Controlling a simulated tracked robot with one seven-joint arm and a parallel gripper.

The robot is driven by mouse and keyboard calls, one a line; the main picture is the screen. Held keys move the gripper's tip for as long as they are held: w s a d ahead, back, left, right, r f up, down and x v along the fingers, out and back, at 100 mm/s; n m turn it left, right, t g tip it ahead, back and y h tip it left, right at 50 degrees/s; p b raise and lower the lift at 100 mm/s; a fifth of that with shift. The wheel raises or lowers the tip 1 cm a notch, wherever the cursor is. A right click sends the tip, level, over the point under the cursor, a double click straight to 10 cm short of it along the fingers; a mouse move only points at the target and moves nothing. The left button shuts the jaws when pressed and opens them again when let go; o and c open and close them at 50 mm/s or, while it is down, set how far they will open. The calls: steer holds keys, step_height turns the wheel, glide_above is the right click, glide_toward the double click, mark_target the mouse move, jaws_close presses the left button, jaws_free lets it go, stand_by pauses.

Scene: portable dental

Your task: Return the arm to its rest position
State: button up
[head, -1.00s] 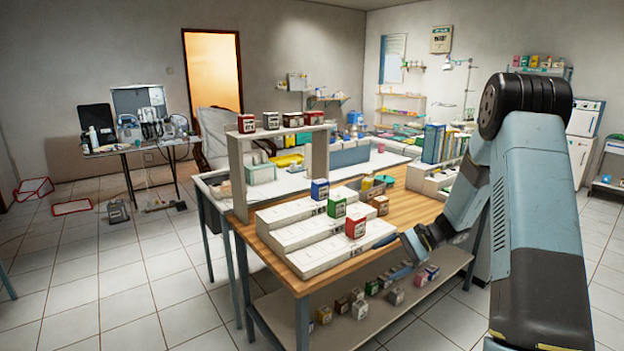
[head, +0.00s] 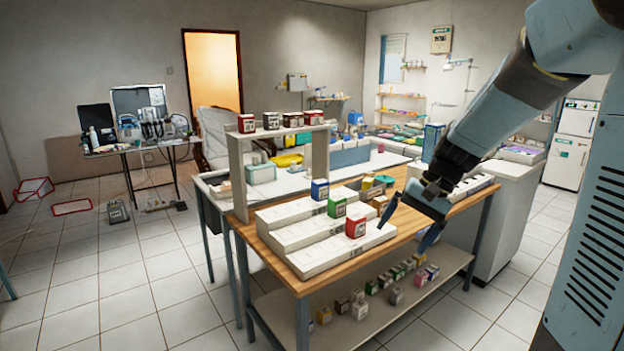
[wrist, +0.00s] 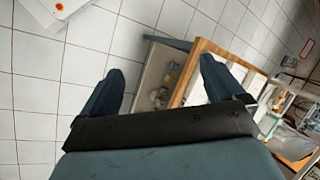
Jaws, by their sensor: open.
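My gripper (head: 411,228) is open, its two blue fingers spread wide with nothing between them. In the head view it hangs at the right edge of the wooden table (head: 272,258), right of the red box (head: 356,225) on the lowest step of the white stepped stand (head: 318,262). In the wrist view the open fingers (wrist: 158,88) point over the floor tiles and the table's lower shelf (wrist: 155,75). My arm reaches in from the upper right of the head view.
A green box (head: 337,205) and a blue box (head: 320,189) stand on the higher steps. Several small boxes sit on the lower shelf (head: 290,318). A white cabinet (head: 512,215) stands right of the table.

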steer(key=s+d+r+n+t+h, duration=0.1)
steer(key=s+r, duration=0.3)
steer(key=s, duration=0.4)
steer(key=s+d+r+n+t+h, duration=0.2)
steer(key=s+r+n+t+h, duration=0.1)
steer(key=s, duration=0.6)
steer(key=shift+s+r+t+h, duration=0.15)
steer(key=shift+r+t+h, duration=0.45)
steer(key=shift+r+t, duration=0.1)
steer(key=shift+d, duration=0.1)
